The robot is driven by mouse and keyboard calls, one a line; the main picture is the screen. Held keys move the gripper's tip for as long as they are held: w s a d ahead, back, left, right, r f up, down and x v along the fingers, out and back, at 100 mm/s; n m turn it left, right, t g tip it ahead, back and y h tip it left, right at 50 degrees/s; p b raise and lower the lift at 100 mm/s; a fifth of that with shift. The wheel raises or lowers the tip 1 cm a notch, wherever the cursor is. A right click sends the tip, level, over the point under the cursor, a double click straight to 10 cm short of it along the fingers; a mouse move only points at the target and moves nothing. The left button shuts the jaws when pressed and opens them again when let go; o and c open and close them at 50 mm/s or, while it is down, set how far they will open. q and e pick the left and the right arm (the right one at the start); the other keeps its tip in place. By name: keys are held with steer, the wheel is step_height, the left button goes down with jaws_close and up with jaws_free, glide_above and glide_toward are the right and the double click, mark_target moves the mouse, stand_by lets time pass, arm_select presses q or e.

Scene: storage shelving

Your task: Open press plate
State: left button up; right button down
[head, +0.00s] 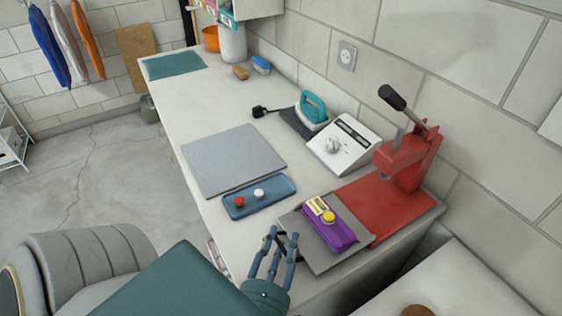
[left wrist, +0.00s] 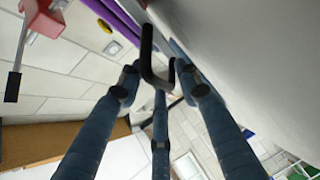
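A red press (head: 405,165) with a raised lever ending in a black grip stands at the right of the bench. At its front lies a flat grey plate (head: 315,258), with a purple block with a yellow button (head: 328,222) on it. My left gripper (head: 279,240) is at the plate's left edge, its three fingers spread. In the left wrist view, a dark bent handle (left wrist: 148,58) lies between or just beyond the fingertips (left wrist: 158,75); I cannot tell whether they touch it. My right gripper is not in view.
A blue tray (head: 268,205) with a red and a white knob lies left of the plate. Behind are a grey mat (head: 222,160), a white dial box (head: 343,153) and a teal iron (head: 314,104). A white surface (head: 470,285) is at lower right.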

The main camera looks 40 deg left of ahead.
arm_select(q)
steer(key=shift+s, duration=0.15)
steer(key=v, duration=1.1)
steer(key=shift+s+d+r, duration=0.1)
steer(key=shift+s+d, duration=0.1)
steer(key=shift+s, duration=0.15)
